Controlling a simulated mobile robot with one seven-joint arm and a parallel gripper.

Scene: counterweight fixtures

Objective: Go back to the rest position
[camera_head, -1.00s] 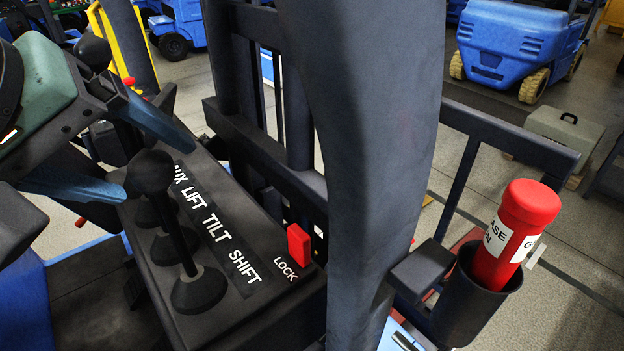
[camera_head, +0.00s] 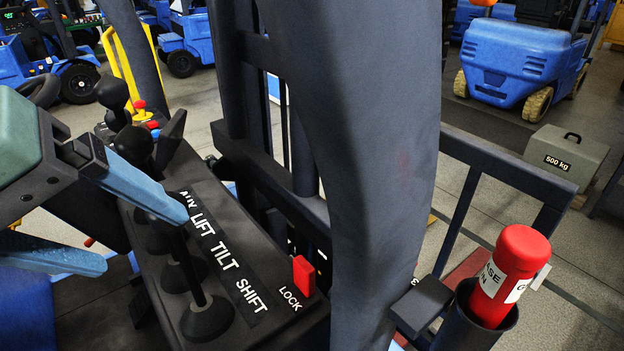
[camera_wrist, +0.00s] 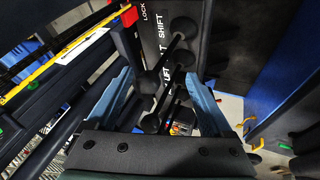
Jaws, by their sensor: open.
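My gripper (camera_head: 145,240) is at the left in the head view, with two blue fingers spread apart and nothing visible held. It hangs by the dark control console, near the black levers. I cannot tell whether a finger touches a lever. The console label (camera_head: 228,262) reads AUX, LIFT, TILT, SHIFT, partly covered by the upper finger.
A red lock switch (camera_head: 304,276) stands on the console. A thick dark post (camera_head: 375,150) rises beside it. A red canister (camera_head: 520,250) sits in a black holder (camera_head: 470,325) at right. A grey 500 kg weight (camera_head: 565,158) and blue forklifts (camera_head: 515,60) stand behind on open floor.

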